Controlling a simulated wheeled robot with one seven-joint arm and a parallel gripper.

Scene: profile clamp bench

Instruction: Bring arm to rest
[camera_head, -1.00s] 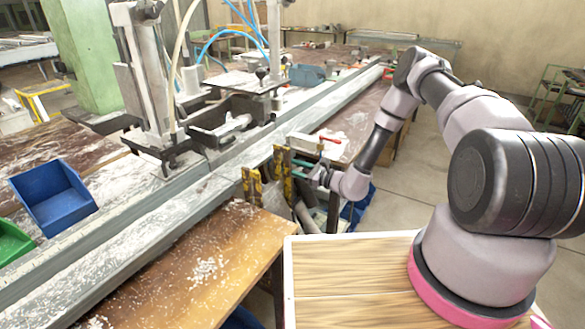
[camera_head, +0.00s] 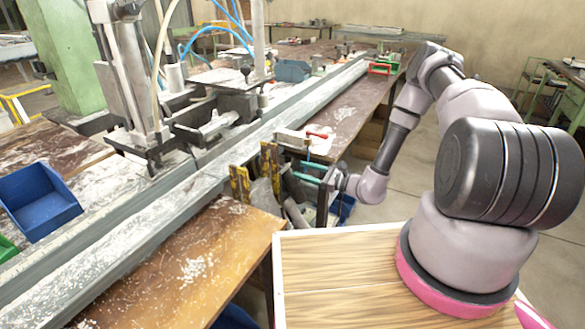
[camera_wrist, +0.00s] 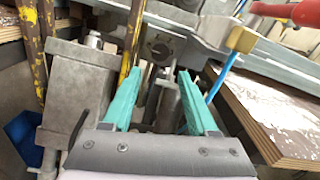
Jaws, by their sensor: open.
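My gripper (camera_head: 308,174) hangs low at the bench's near side, in the gap beside the yellow-marked posts (camera_head: 254,172). In the wrist view its two teal fingers (camera_wrist: 158,95) stand apart with nothing between them. Beyond the fingers are grey metal machine parts with a round dark knob (camera_wrist: 160,47). My arm reaches from its base at the right, bent down toward the bench.
The long metal profile bench (camera_head: 215,165) runs diagonally. A red-handled clamp (camera_head: 303,138) sits just behind my gripper. A brown board (camera_wrist: 285,118) is at right in the wrist view. A blue bin (camera_head: 38,200) is at left. Open floor (camera_head: 415,175) lies right of the bench.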

